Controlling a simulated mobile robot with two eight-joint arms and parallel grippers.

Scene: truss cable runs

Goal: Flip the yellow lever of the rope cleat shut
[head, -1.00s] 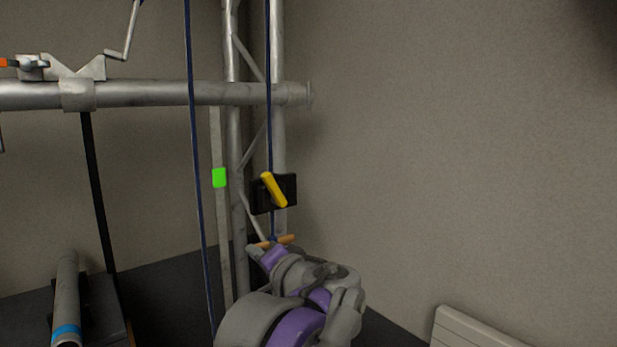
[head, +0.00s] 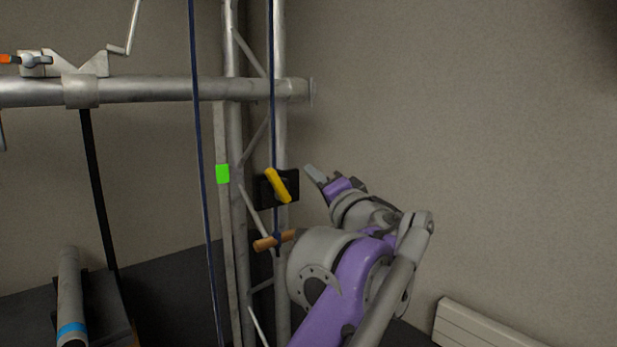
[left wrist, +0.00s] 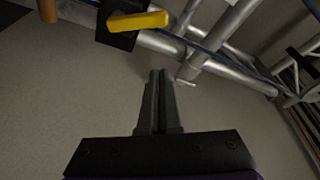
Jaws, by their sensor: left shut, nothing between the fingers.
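The yellow lever (head: 277,185) sits tilted on the black rope cleat (head: 292,187), on the truss upright, with its upper end to the left. A blue rope (head: 272,80) runs down to the cleat. My left gripper (head: 314,175) is shut and empty, just right of the cleat and apart from it. In the left wrist view the shut fingers (left wrist: 158,76) point toward the truss, below and right of the yellow lever (left wrist: 138,21) and the black cleat body (left wrist: 118,40). My right gripper is not in view.
A wooden handle (head: 273,241) hangs on the rope below the cleat, close to my left arm. A horizontal pipe (head: 190,89) crosses the truss (head: 236,130) above. A green marker (head: 222,174) is on a post to the left. The wall side at right is clear.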

